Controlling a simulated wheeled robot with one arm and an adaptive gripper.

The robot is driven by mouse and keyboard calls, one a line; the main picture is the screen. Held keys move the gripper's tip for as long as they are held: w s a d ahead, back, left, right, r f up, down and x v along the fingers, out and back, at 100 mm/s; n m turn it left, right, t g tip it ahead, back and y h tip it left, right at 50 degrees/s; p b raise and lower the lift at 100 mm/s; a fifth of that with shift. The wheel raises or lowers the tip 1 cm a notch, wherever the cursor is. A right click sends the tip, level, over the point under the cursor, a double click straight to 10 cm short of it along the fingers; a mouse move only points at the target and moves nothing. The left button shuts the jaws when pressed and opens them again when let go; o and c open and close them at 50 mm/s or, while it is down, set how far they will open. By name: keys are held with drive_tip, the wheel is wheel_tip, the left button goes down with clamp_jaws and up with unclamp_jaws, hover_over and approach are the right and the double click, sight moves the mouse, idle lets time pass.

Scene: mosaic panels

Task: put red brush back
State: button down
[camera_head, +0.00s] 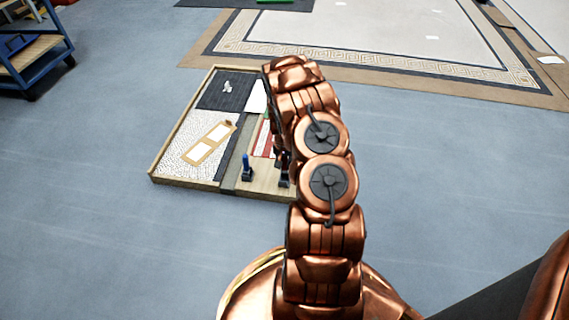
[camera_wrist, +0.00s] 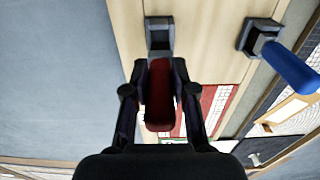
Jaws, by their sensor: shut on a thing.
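The red brush (camera_wrist: 159,105) is between the two dark fingers of my gripper (camera_wrist: 160,72) in the wrist view, and the gripper is shut on it. A dark empty-looking holder (camera_wrist: 159,28) sits on the wooden board just past the brush's end. I cannot tell whether the brush touches the holder. In the head view this holder (camera_head: 284,181) is partly covered by my arm, which also hides most of the gripper and brush.
A blue brush (camera_wrist: 290,68) stands in a second dark holder (camera_wrist: 257,36) to the right; it also shows in the head view (camera_head: 246,161). The wooden-framed tray (camera_head: 168,181) holds mosaic panels and a red-and-white piece (camera_head: 264,138). Clear floor lies left.

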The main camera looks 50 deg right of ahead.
drive_tip(key=c, duration=0.9)
unclamp_jaws()
drive_tip(key=shift+f, duration=0.1)
drive_tip(key=shift+c, duration=0.2)
wheel_tip(320, 180, up, 12)
drive_tip(key=p, duration=0.4)
drive_tip(key=s+a+r+n+g, duration=0.1)
drive_tip(key=s+a+r+n, duration=0.2)
drive_tip(key=a+r, duration=1)
drive_tip(key=s+a+r+n, duration=0.2)
drive_tip(key=s+a+r, duration=0.55)
drive_tip(key=a, duration=0.35)
drive_tip(key=s+a+r+n+g, duration=0.1)
drive_tip(key=s+a+r+n, duration=0.2)
drive_tip(key=s+a, duration=0.3)
drive_tip(key=s+a+r+n+g, duration=0.1)
drive_tip(key=s+a+r+n, duration=0.2)
drive_tip(key=s, duration=1.1)
drive_tip(key=a+r, duration=0.1)
drive_tip(key=a, duration=0.2)
drive_tip(key=shift+a+r+g+y, duration=0.3)
drive_tip(key=shift+a+g, duration=0.1)
drive_tip(key=shift+s, duration=0.1)
